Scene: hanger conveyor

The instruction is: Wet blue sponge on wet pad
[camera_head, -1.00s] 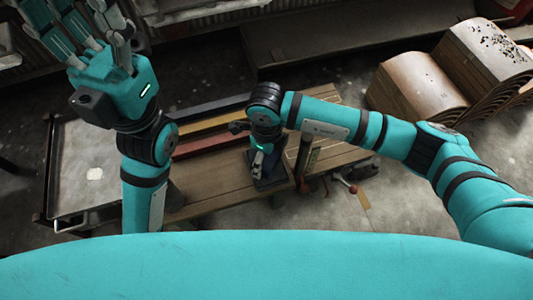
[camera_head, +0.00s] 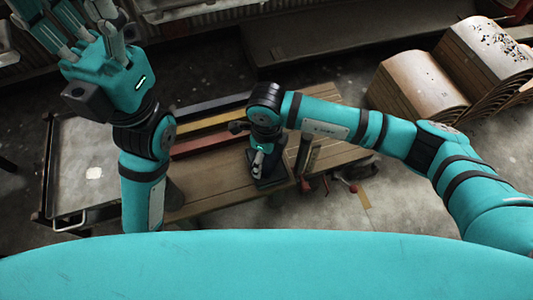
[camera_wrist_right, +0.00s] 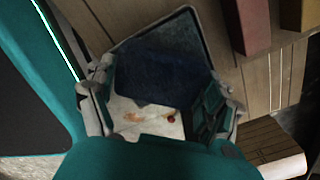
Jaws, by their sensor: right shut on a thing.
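The blue sponge (camera_wrist_right: 165,75) is dark blue and sits between the fingers of my right gripper (camera_wrist_right: 155,100) in the right wrist view. My right gripper (camera_head: 264,165) is shut on it and points down over the bench in the head view. The dark wet pad (camera_wrist_right: 190,35) lies flat on the bench under the sponge; its edge (camera_head: 270,183) also shows below the gripper in the head view. I cannot tell whether sponge and pad touch. My left gripper (camera_head: 85,30) is raised at the upper left, empty, with its fingers apart and tips partly cut off.
The wooden bench (camera_head: 215,190) carries red, yellow and dark bars (camera_head: 210,125) behind the gripper. A grey-topped cart (camera_head: 90,155) stands left, partly behind my left arm. Stacked curved brown panels (camera_head: 420,85) stand at the right. A red-knobbed tool (camera_head: 350,186) is beside the bench.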

